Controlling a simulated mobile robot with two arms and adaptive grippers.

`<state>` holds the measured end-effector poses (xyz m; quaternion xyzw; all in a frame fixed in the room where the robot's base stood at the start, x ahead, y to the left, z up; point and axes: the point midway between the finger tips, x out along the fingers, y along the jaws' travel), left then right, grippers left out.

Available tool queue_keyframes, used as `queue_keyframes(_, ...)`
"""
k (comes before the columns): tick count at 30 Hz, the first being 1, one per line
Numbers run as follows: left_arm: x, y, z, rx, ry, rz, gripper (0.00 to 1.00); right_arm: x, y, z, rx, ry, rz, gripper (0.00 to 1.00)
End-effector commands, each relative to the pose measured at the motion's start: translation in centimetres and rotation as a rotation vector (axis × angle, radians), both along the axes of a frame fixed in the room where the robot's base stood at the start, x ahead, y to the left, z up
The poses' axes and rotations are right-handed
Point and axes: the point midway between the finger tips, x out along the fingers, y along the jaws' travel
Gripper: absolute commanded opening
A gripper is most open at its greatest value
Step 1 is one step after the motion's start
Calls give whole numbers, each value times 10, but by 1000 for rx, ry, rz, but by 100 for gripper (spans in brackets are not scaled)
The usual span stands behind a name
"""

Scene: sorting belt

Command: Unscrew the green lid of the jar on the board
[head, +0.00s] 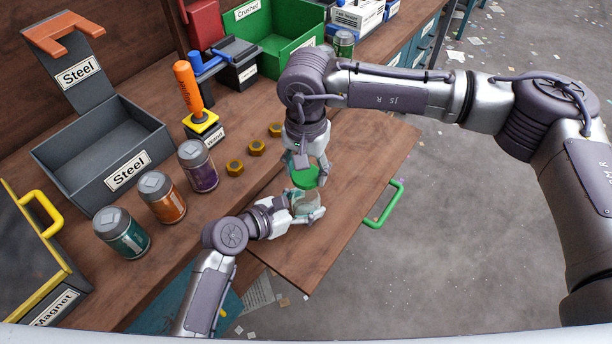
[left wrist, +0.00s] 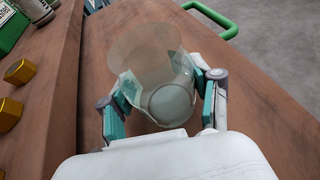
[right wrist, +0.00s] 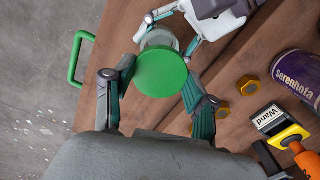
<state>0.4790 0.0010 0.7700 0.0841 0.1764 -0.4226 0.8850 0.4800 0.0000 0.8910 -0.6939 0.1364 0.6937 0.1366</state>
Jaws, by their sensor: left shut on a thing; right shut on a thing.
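The clear jar (head: 304,206) is over the wooden board (head: 345,195). My left gripper (head: 307,209) is shut on the jar's sides. In the left wrist view the glass (left wrist: 170,100) is between both fingers, and no green shows on it. The round green lid (head: 305,178) is between the fingers of my right gripper (head: 306,170), which is shut on it from above. In the right wrist view the lid (right wrist: 160,72) covers part of the jar (right wrist: 158,40). It appears raised above the jar; the exact gap is hard to tell.
Several brass nuts (head: 256,147) lie left of the grippers. Beyond them stand purple (head: 198,168), orange (head: 162,200) and green (head: 122,235) cans, a wand (head: 188,88) and a grey Steel bin (head: 70,185). A green handle (head: 385,208) is at the board's right edge.

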Motion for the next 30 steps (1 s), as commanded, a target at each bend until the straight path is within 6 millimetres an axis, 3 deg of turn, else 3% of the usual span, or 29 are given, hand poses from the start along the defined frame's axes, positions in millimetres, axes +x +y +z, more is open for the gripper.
queue_keyframes(7, 0, 0, 0, 1, 1, 0, 0, 0, 0, 5, 0, 0, 0, 15)
queue_keyframes(8, 0, 0, 0, 1, 1, 0, 64, 0, 0, 5, 0, 0, 0, 15)
queue_keyframes(13, 0, 0, 0, 1, 1, 0, 92, 0, 0, 5, 0, 0, 0, 15)
queue_keyframes(24, -2, 2, 1, 1, 1, 0, 92, 0, 0, 5, 0, 0, 1, 15)
queue_keyframes(30, -19, 23, 11, 2, 0, 1, 92, 0, 0, 5, 0, 0, 1, 15)
